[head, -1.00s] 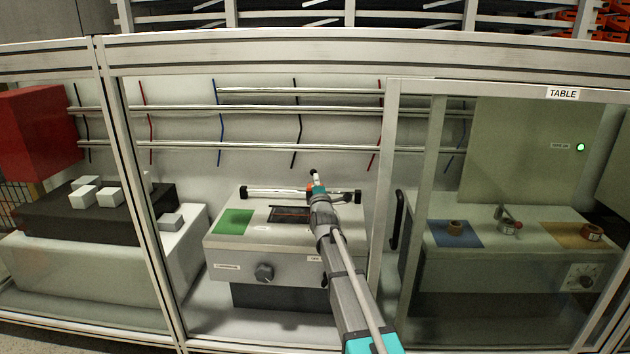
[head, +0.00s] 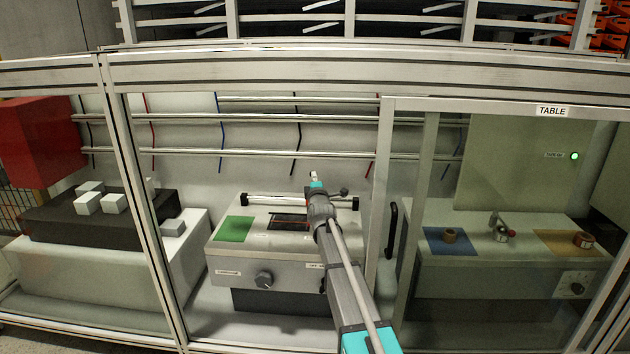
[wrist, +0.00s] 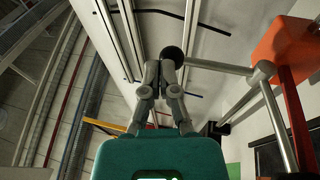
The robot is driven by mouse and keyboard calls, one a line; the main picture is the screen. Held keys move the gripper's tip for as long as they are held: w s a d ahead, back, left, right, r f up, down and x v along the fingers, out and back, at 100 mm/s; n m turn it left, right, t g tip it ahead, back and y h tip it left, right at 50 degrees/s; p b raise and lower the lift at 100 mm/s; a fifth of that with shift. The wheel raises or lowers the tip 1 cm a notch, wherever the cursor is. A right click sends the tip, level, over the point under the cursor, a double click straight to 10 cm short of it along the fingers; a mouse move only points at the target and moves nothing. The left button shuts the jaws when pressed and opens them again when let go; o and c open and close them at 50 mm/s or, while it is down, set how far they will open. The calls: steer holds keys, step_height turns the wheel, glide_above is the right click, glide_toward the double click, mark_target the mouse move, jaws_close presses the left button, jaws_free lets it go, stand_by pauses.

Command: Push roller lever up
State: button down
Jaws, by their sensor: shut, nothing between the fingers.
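The roller lever shows in the wrist view as a thin metal rod (wrist: 222,67) with a black ball knob (wrist: 172,57) at its end. In the head view its dark knob (head: 344,191) appears just right of my gripper (head: 314,178), above the right part of the grey machine box (head: 290,263). My gripper's fingers (wrist: 163,72) are together in the wrist view, with nothing held. Their tips appear close to the knob; I cannot tell whether they touch it. My arm hides part of the box and the lever's mount.
A long roller (head: 277,200) with black ends lies along the box's rear. A green patch (head: 236,229) and a dark slot sit on its top. Aluminium posts frame the opening, with a glazed panel (head: 550,160) at right. Rails run along the back wall.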

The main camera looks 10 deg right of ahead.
steer(key=shift+w+d+r, duration=0.15)
steer(key=shift+w, duration=0.25)
stand_by(0.3)
steer(key=s+a+r+p, duration=0.1)
steer(key=s+r+p, duration=0.1)
steer(key=s, duration=1.1)
steer(key=shift+s+a+r+p, duration=0.3)
steer(key=shift+s+r+p, duration=0.05)
steer(key=shift+s+p, duration=0.1)
